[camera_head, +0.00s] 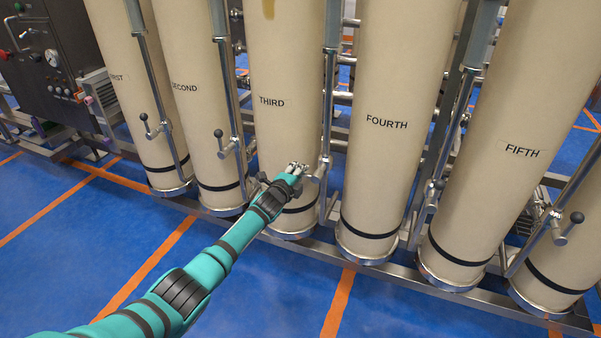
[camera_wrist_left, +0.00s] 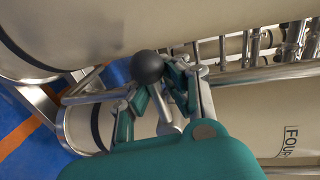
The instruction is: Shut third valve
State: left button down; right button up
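The tan column marked THIRD (camera_head: 285,60) stands in the middle of the head view. Its valve (camera_head: 322,168) sits on the steel pipe at the column's lower right. My left gripper (camera_head: 298,168) reaches in front of the column, with its fingertips close beside the valve. In the left wrist view a black ball knob (camera_wrist_left: 147,67) shows between the fingers of the left gripper (camera_wrist_left: 158,92), with a short metal rod below it. The fingers stand apart around the knob and rod; whether they touch is unclear. My right gripper is not in view.
Columns marked SECOND (camera_head: 190,60) and FOURTH (camera_head: 390,80) stand on either side, with FIFTH (camera_head: 510,120) farther right. The second valve (camera_head: 222,145) is left of my gripper. A steel base frame (camera_head: 385,265) runs below. The blue floor (camera_head: 250,300) in front is clear.

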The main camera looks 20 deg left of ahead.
pick_arm(q)
jog(key=shift+s+a+f, duration=0.15)
jog(key=shift+a+f, duration=0.05)
jog(key=shift+f, duration=0.2)
jog(key=shift+s+a+f, duration=0.1)
jog(key=shift+a+f, duration=0.1)
jog(key=shift+f, duration=0.2)
jog(key=c, duration=1.4)
grip_release()
jog(key=shift+s+a+r, duration=0.2)
jog(key=shift+s+r, duration=0.1)
jog(key=shift+s, duration=0.05)
jog(key=shift+o, duration=1.9)
jog(key=shift+w, duration=0.1)
jog(key=shift+w+d+r, duration=0.1)
jog(key=shift+d+r, duration=0.1)
jog(key=shift+d, duration=0.05)
jog(key=v, duration=1.2)
